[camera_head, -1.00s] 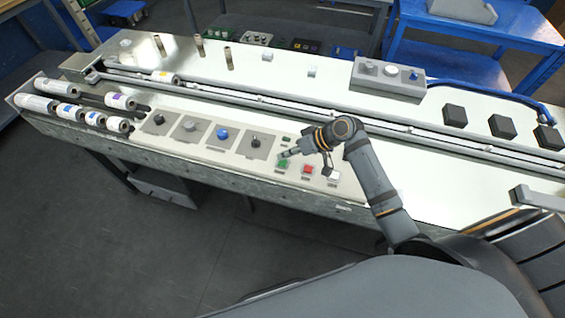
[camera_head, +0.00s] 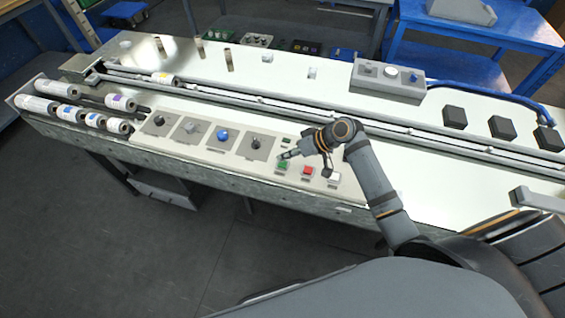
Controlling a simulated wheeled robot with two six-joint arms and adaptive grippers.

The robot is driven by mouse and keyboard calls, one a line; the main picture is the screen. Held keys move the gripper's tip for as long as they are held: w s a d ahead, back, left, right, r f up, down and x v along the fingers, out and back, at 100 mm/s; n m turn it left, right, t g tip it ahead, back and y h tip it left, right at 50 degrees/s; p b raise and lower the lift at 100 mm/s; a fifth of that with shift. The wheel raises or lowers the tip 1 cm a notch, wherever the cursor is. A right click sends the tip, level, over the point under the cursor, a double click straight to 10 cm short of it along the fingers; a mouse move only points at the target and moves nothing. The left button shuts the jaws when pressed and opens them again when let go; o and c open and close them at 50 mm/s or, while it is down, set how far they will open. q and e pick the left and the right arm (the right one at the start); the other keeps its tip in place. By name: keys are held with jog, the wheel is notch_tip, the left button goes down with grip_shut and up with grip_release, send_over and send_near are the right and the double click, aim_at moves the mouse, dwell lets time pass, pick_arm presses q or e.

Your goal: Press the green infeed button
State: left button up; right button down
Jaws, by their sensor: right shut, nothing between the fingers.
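The green button (camera_head: 283,163) sits on the control panel at the front edge of the machine, left of a red button (camera_head: 308,170) and a white button (camera_head: 333,178). My right gripper (camera_head: 282,156) is shut and empty, with its fingertips right at the green button's upper edge in the picture. I cannot tell whether the tips touch it. A smaller green piece (camera_head: 287,139) lies just behind the gripper. My left gripper is not in view.
Several knobs, including a blue one (camera_head: 222,134), line the panel to the left. White rolls (camera_head: 70,113) lie at the far left. A grey box (camera_head: 388,78) with knobs stands at the back. Black blocks (camera_head: 455,117) sit at the right.

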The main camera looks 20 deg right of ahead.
jog(key=shift+f, duration=0.1)
jog(key=shift+f, duration=0.35)
